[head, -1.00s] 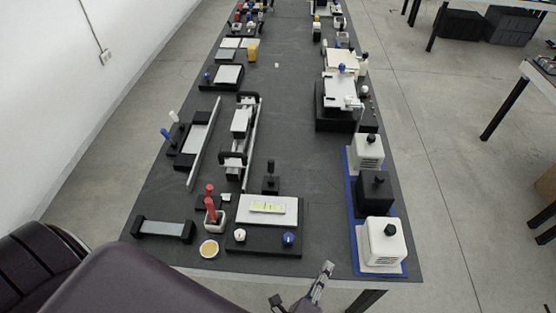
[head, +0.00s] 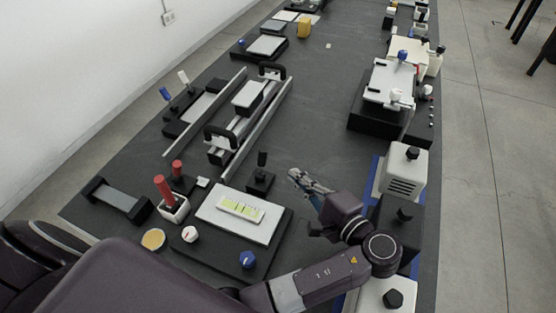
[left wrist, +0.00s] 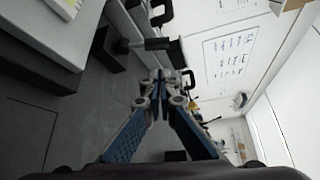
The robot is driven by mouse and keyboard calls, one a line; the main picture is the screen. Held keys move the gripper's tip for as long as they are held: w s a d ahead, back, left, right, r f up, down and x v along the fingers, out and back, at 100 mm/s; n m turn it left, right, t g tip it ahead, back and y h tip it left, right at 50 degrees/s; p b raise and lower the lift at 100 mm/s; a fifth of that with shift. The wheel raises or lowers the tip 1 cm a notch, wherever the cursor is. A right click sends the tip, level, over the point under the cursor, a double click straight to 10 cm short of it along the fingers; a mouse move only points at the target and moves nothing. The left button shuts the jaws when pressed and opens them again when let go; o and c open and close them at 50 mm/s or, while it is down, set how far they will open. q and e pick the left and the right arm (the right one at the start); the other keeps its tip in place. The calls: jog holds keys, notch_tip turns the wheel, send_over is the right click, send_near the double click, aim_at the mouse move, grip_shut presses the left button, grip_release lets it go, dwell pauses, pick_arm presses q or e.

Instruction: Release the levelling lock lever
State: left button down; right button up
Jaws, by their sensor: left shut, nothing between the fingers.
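The black lock lever (head: 262,160) stands upright on a small black block (head: 260,181), behind the levelling plate. The white plate (head: 215,222) carries a yellow-green spirit level (head: 240,208) on a black base, with a white knob (head: 190,234) and a blue knob (head: 248,260) in front. My left gripper (head: 295,174) is shut and empty, to the right of the lever and apart from it in the head view. In the left wrist view the lever (left wrist: 160,44) appears sideways, beyond the shut fingertips (left wrist: 160,78). My right gripper is not in view.
White and black boxes with knobs (head: 405,172) line the right edge, beside my left arm. A rail fixture with black handles (head: 222,137) stands behind the lever to the left. A red-handled holder (head: 173,208) is left of the plate. Bare table lies behind my gripper.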

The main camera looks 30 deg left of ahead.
aim_at(262, 157)
pick_arm(q)
jog(key=p+x, duration=0.2)
jog(key=x, duration=0.8)
jog(key=shift+s+a, duration=0.15)
jog(key=shift+a, duration=0.05)
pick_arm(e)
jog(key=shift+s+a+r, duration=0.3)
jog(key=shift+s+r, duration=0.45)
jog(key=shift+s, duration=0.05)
pick_arm(q)
jog(key=shift+a, duration=0.15)
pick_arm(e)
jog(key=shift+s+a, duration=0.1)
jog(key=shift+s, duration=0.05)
